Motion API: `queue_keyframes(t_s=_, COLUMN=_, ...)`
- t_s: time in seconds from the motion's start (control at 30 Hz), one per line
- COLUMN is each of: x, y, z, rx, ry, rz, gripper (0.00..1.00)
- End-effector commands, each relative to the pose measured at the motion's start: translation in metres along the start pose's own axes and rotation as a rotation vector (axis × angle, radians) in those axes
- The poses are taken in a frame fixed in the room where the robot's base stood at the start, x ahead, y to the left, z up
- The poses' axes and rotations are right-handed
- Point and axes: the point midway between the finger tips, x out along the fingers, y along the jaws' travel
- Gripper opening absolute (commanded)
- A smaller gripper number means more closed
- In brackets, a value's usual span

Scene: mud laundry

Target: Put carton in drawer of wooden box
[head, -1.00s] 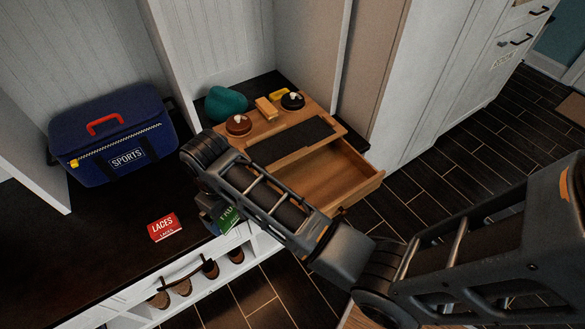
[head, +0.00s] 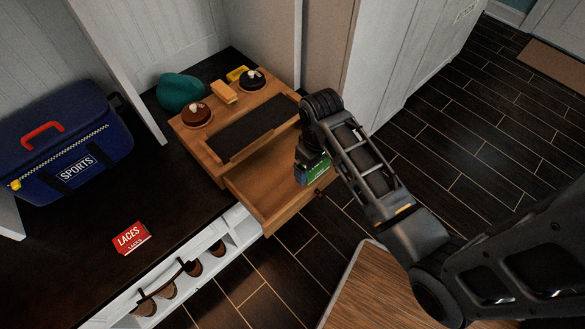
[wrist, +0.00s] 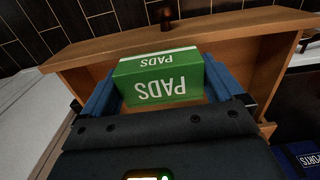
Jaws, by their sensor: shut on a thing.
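The wooden box (head: 205,152) stands on the dark bench top with its drawer (head: 262,212) pulled out at the front. A green carton marked PADS (wrist: 158,83) is held between the blue fingers of my gripper (wrist: 160,85). In the head view the carton (head: 312,175) shows below my gripper (head: 318,160), at the right side of the open drawer. In the wrist view the drawer's front panel (wrist: 190,33) runs behind the carton. I cannot tell whether the carton touches the drawer floor.
A red LACES box (head: 131,238) and a blue SPORTS bag (head: 75,150) are on the bench to the left. Two round tins, a tan block (head: 224,92) and a teal bundle (head: 182,92) are on or by the box. Shoes sit in cubbies below.

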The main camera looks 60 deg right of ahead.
Motion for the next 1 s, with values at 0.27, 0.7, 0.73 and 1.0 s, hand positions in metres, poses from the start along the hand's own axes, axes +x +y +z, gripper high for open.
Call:
queue_keyframes(t_s=0.27, x=0.032, y=-0.011, z=-0.051, rx=0.0, ry=-0.001, rz=-0.001, gripper=0.59)
queue_keyframes(t_s=0.7, x=0.072, y=-0.013, z=-0.06, rx=0.0, ry=-0.002, rz=0.0, gripper=0.59)
queue_keyframes(t_s=0.73, x=0.074, y=-0.013, z=-0.06, rx=0.0, ry=-0.002, rz=0.0, gripper=0.59)
queue_keyframes(t_s=1.0, x=0.077, y=-0.013, z=-0.06, rx=0.0, ry=0.0, rz=0.0, gripper=0.59)
